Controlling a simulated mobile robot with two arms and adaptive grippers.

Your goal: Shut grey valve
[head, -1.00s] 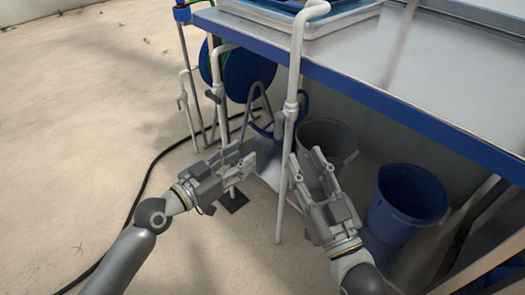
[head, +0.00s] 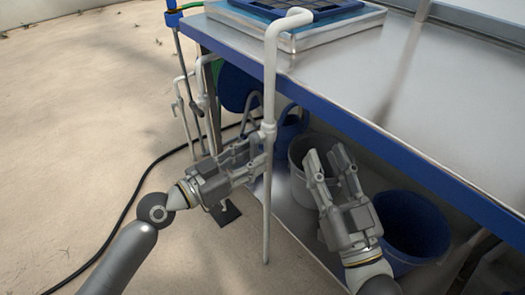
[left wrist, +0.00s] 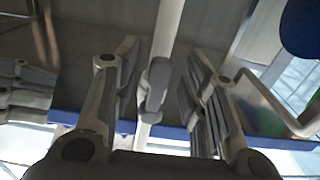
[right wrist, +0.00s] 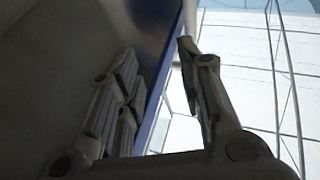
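A grey valve handle (left wrist: 157,84) sits on the upright white pipe (head: 269,85) at the corner of the metal table. In the left wrist view the handle lies between the spread fingers of my left gripper (left wrist: 155,90), with gaps visible on both sides. In the head view my left gripper (head: 255,153) is open beside this pipe and hides the handle. My right gripper (head: 325,153) is open and empty, to the right of the pipe and in front of the table's edge. It also shows open in the right wrist view (right wrist: 155,65).
The metal table (head: 400,95) has a blue front edge and bears a tray (head: 290,38). A grey bucket (head: 299,165) and a blue bucket (head: 420,225) stand below. Other thin pipes (head: 180,105) stand behind left. A black hose (head: 140,190) crosses the open floor.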

